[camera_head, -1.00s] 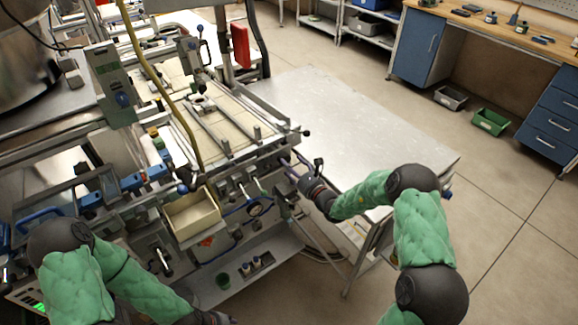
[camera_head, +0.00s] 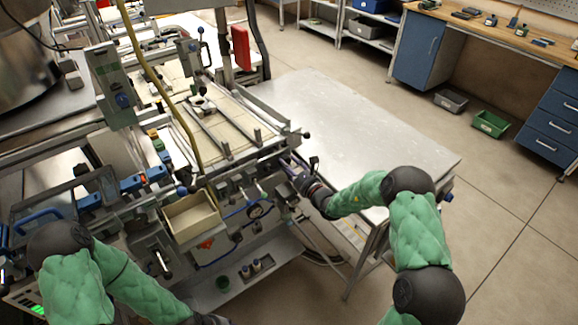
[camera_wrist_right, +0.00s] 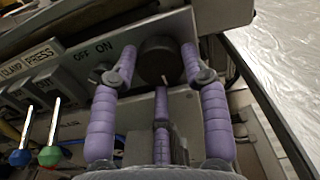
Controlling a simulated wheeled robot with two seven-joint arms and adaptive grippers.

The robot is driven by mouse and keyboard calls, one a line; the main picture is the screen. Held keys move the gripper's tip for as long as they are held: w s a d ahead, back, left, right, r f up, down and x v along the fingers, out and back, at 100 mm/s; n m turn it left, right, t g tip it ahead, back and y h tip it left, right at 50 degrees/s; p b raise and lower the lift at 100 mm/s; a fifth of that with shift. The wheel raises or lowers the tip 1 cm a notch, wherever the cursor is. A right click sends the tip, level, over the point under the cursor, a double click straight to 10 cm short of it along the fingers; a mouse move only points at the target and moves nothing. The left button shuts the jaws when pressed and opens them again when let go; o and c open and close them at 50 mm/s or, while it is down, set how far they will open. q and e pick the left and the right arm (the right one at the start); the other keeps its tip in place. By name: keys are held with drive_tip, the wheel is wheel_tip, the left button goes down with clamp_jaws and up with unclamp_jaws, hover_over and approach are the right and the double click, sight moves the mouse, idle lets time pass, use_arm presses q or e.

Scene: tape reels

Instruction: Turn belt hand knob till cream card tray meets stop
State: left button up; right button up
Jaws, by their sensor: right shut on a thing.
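A dark round knob (camera_wrist_right: 160,62) with a pale mark sits on the machine's front panel, right of the OFF and ON labels in the right wrist view. My right gripper (camera_wrist_right: 158,72) has its purple fingers closed around the knob, one on each side. In the head view the right gripper (camera_head: 294,169) reaches the machine's right front corner, and the knob is hidden there. A cream belt bed (camera_head: 236,126) with two rails lies on the machine top. I cannot make out the card tray or its stop clearly. My left arm ends at the bottom edge, its gripper out of view.
An open cream box (camera_head: 192,216) hangs on the machine's front. A bare metal table (camera_head: 365,125) stands to the right of the machine, close to my right forearm. A yellow hose (camera_head: 165,88) runs over the machine. Grey and green bins (camera_head: 490,124) sit on the floor farther back.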

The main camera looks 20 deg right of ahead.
drive_tip(key=n, duration=0.3)
drive_tip(key=shift+n, duration=0.3)
drive_tip(key=o, duration=1.2)
drive_tip(key=shift+c, duration=0.2)
drive_tip(key=v, duration=1.2)
